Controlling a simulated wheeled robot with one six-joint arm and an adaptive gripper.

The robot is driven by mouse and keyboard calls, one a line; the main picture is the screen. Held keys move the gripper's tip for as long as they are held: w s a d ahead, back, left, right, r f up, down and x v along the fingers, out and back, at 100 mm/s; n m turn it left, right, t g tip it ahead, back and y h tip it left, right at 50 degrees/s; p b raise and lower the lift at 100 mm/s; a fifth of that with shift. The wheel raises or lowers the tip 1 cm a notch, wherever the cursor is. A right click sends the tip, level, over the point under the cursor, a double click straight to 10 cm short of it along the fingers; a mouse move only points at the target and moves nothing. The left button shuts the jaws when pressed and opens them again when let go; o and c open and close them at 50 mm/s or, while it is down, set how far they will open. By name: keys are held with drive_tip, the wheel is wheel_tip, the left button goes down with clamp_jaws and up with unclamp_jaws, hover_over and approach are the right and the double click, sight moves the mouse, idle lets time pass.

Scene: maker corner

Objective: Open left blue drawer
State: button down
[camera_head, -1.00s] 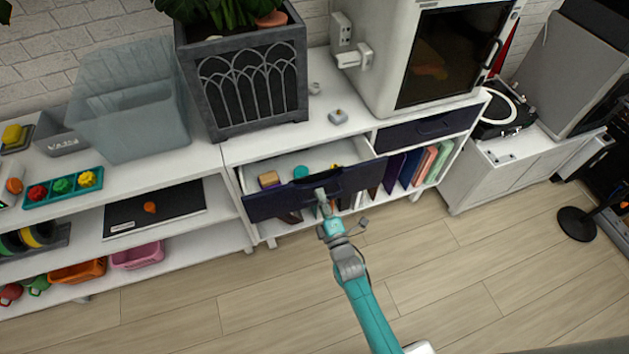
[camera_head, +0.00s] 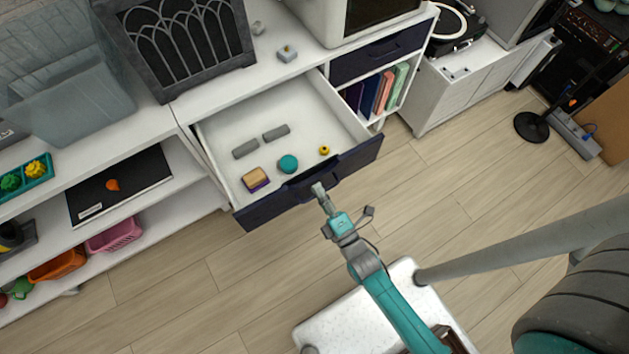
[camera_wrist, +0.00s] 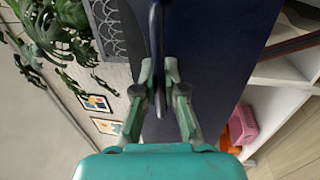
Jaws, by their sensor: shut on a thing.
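The left blue drawer (camera_head: 258,212) is pulled well out of the white cabinet, and its inside shows in the head view. Its dark blue front also fills the middle of the wrist view (camera_wrist: 215,60). My gripper (camera_head: 319,188) is at the middle of the drawer front, shut on the drawer's handle (camera_wrist: 156,40). In the wrist view the two fingers of my gripper (camera_wrist: 160,98) close around the lower part of the handle bar. Inside the drawer lie a wooden block (camera_head: 255,178), a teal round thing (camera_head: 288,163), a small yellow thing (camera_head: 324,150) and two grey bars (camera_head: 276,133).
The right blue drawer (camera_head: 380,52) is shut, above a shelf of books (camera_head: 382,92). A planter (camera_head: 185,45) and a clear bin (camera_head: 70,100) stand on the top. An open shelf with a pink basket (camera_head: 115,235) is at left.

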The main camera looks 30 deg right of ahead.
drive_tip(key=shift+s, duration=0.15)
drive_tip(key=c, duration=1.5)
unclamp_jaws()
drive_tip(key=s, duration=0.4)
drive_tip(key=s+f, duration=0.1)
drive_tip(key=s, duration=0.3)
drive_tip(key=s+f, duration=0.1)
drive_tip(key=s, duration=0.2)
drive_tip(key=shift+s+f, duration=0.15)
drive_tip(key=shift+s, duration=0.25)
